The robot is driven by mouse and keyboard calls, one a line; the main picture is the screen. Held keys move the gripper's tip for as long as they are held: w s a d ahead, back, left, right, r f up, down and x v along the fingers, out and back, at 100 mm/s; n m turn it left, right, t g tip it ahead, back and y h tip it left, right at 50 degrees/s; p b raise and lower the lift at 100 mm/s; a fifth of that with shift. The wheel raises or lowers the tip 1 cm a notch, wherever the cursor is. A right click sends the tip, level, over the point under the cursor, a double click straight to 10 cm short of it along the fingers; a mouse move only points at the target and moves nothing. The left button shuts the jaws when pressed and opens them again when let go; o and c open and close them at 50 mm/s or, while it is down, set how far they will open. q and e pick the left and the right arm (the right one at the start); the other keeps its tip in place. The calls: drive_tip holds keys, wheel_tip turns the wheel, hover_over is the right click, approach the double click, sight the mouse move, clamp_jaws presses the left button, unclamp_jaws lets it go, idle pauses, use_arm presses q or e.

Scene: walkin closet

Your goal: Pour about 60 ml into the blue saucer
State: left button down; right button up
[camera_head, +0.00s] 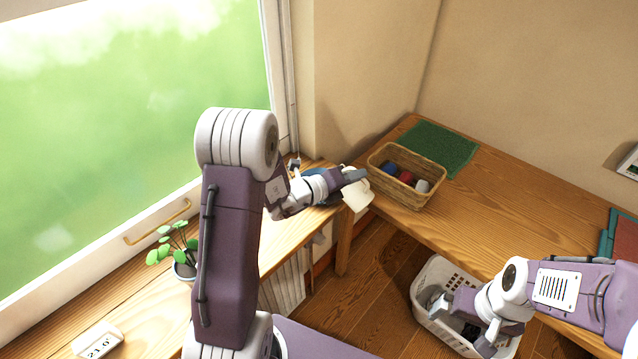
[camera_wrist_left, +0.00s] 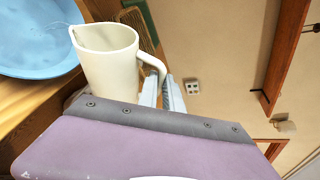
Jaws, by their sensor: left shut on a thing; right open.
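A cream-white jug (camera_wrist_left: 108,68) with a spout and a side handle fills the middle of the left wrist view. My left gripper (camera_wrist_left: 165,92) is shut on its handle. In the head view the jug (camera_head: 357,196) hangs beside my left gripper (camera_head: 350,177), near the window-side shelf. The blue saucer (camera_wrist_left: 35,38) lies on wood to the spout side of the jug in the left wrist view; in the head view it is mostly hidden behind my arm. My right gripper (camera_head: 440,300) is open and empty, over the white basket.
A wicker basket (camera_head: 407,199) with several coloured rolls stands on the wooden table (camera_head: 500,215), near a green mat (camera_head: 440,148). A plant (camera_head: 180,252) and a digital display (camera_head: 97,341) sit on the window shelf. A white laundry basket (camera_head: 428,274) stands on the floor.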

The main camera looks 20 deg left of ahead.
use_arm(q)
drive_tip(key=shift+w+a+r+n+h+p, duration=0.2)
drive_tip(key=shift+a+n+h+p, duration=0.1)
drive_tip(key=shift+a+n+p, duration=0.3)
idle(1.7)
drive_tip(key=shift+d, duration=0.1)
drive_tip(key=d+m+b, duration=0.1)
drive_tip(key=b, duration=0.1)
drive_tip(key=d+f+m+y+b, duration=0.1)
drive_tip(key=b, duration=0.2)
drive_tip(key=shift+d+f+m+y, duration=0.2)
drive_tip(key=shift+d+m+y, duration=0.1)
drive_tip(key=shift+m, duration=0.1)
drive_tip(key=shift+s+d+r, duration=0.1)
drive_tip(key=shift+r, duration=0.35)
drive_tip(key=shift+d+y, duration=0.1)
drive_tip(key=shift+y, duration=0.2)
drive_tip(key=shift+d+f+m+b, duration=0.1)
drive_tip(key=shift+f+m+b, duration=0.25)
drive_tip(key=shift+b, duration=0.65)
drive_tip(key=shift+d+m+y+b, duration=0.1)
drive_tip(key=shift+m+y+b, duration=0.15)
drive_tip(key=shift+y+b, duration=0.05)
drive_tip(key=shift+d+r, duration=0.15)
drive_tip(key=shift+r, duration=0.15)
